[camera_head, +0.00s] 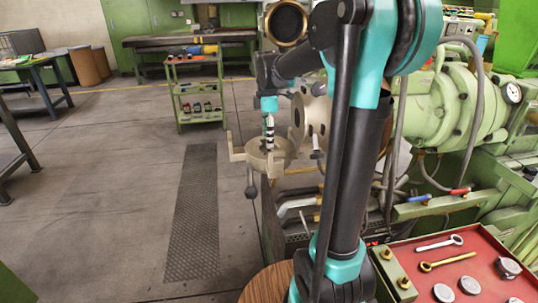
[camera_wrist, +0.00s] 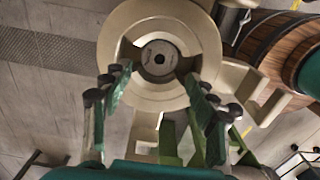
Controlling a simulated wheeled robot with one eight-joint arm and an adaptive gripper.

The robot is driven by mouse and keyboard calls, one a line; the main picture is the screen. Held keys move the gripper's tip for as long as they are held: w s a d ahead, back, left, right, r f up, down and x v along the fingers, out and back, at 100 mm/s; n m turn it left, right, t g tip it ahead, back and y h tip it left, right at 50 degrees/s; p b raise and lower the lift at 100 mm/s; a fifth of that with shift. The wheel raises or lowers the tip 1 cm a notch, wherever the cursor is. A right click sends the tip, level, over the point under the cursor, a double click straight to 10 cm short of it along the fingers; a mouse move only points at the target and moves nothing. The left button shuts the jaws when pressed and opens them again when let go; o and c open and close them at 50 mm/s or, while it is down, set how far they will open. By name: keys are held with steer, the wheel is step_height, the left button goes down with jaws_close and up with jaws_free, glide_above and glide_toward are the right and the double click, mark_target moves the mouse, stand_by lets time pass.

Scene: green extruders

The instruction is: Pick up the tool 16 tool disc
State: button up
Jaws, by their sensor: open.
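A small round grey disc (camera_wrist: 160,58) with a dark central hole sits inside a beige ring-shaped holder (camera_wrist: 113,45) in the wrist view; it looks like the tool disc, but I cannot read a number on it. My gripper (camera_wrist: 158,76) is open, its green fingers with dark pads spread left and right just below the disc in the picture. In the head view my gripper (camera_head: 269,146) points down over the beige holder (camera_head: 238,155), close above its middle. The disc itself is too small to make out there.
A red tray (camera_head: 455,268) with wrenches and several round metal parts lies at bottom right. A large green machine (camera_head: 450,105) stands on the right. A green shelf cart (camera_head: 198,95) stands behind. The floor on the left is largely clear.

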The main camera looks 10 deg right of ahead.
mark_target(269, 151)
steer(key=shift+d+f, duration=0.2)
steer(key=shift+f, duration=2.7)
steer(key=shift+c, duration=0.3)
steer(key=c, duration=1.3)
